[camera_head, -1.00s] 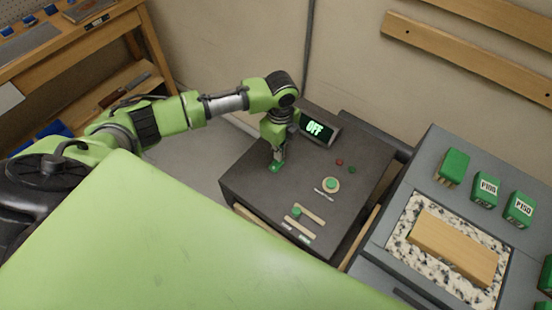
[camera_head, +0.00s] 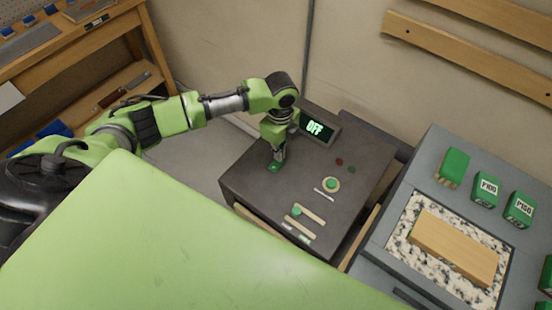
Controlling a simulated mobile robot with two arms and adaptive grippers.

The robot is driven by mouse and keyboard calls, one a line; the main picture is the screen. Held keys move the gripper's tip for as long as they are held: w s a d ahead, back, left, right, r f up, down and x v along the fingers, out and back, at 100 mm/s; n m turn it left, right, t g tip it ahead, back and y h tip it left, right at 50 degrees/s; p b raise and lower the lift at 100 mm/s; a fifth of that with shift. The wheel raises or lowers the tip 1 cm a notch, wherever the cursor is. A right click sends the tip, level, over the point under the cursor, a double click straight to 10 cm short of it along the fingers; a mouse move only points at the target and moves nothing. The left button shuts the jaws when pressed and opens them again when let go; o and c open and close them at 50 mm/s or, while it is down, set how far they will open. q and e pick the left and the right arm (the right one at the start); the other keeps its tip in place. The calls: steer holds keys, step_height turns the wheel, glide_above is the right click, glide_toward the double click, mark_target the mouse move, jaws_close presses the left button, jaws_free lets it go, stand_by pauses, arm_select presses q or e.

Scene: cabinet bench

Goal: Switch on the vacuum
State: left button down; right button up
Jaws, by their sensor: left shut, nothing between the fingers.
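The dark control cabinet (camera_head: 240,188) stands in the middle of the head view. Its small display (camera_head: 318,128) at the back reads OFF in green letters. On its top are a round green knob on a pale ring (camera_head: 331,185), a slider with a green handle (camera_head: 297,211), a small red light (camera_head: 339,162) and a small dark green light (camera_head: 351,169). My left gripper (camera_head: 275,166) points down at the cabinet's back left part, over a green spot. It is shut and empty. I cannot tell whether its tips touch the green spot. My right gripper is not in view.
To the right, a grey bench holds a wooden block (camera_head: 455,247) on a speckled panel (camera_head: 400,240), with green blocks (camera_head: 487,189) labelled P100 and P150 behind it. A wooden workbench (camera_head: 100,40) stands at the upper left. Wooden rails (camera_head: 470,62) run along the wall.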

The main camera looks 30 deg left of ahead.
arm_select(q)
steer(key=shift+f+b, duration=0.4)
steer(key=shift+f, duration=0.5)
stand_by(0.3)
step_height(320, 180, up, 7)
steer(key=p, duration=0.7)
steer(key=shift+p, duration=0.4)
